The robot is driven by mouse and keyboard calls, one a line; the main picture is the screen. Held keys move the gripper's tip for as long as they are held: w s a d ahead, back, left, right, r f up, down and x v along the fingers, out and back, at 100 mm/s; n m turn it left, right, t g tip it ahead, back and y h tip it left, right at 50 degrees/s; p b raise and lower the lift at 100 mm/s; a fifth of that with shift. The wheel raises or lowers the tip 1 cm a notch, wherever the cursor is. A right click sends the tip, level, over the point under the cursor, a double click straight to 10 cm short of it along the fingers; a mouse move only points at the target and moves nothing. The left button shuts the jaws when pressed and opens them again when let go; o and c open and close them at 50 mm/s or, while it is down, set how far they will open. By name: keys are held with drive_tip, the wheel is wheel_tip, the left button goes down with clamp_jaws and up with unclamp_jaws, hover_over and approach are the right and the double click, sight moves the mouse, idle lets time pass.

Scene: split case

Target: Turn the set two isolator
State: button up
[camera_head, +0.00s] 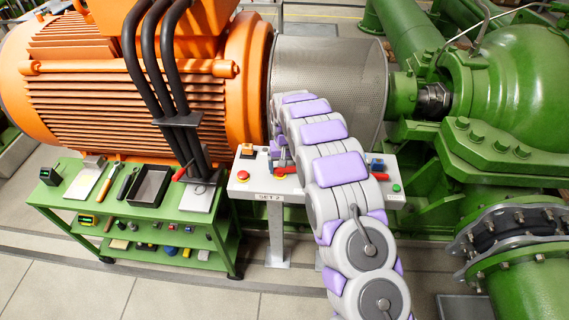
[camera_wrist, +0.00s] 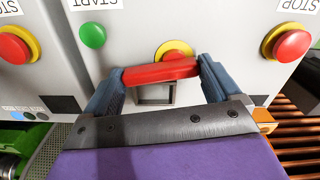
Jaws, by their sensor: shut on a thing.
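In the wrist view a red isolator handle (camera_wrist: 160,71) lies nearly level, in front of a yellow and red round base (camera_wrist: 175,52) on a grey panel. My gripper (camera_wrist: 158,82) has its two blue-grey fingers closed on the handle's two ends. In the head view a grey stand with a "SET 2" plate (camera_head: 268,197) carries the controls.
Red stop buttons (camera_wrist: 15,45) (camera_wrist: 288,43) and a green start button (camera_wrist: 92,35) sit beside the handle. In the head view a green trolley (camera_head: 75,205) with tools stands left. An orange motor (camera_head: 130,90) and green pump (camera_head: 515,80) stand behind. The front floor is clear.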

drive_tip(key=shift+s+r+m, duration=0.1)
drive_tip(key=shift+m, duration=0.9)
drive_tip(key=o, duration=0.8)
drive_tip(key=shift+a, duration=0.1)
drive_tip(key=shift+c, duration=0.2)
wheel_tip(320, 180, up, 17)
drive_tip(key=p, duration=0.1)
drive_tip(key=shift+r, duration=0.15)
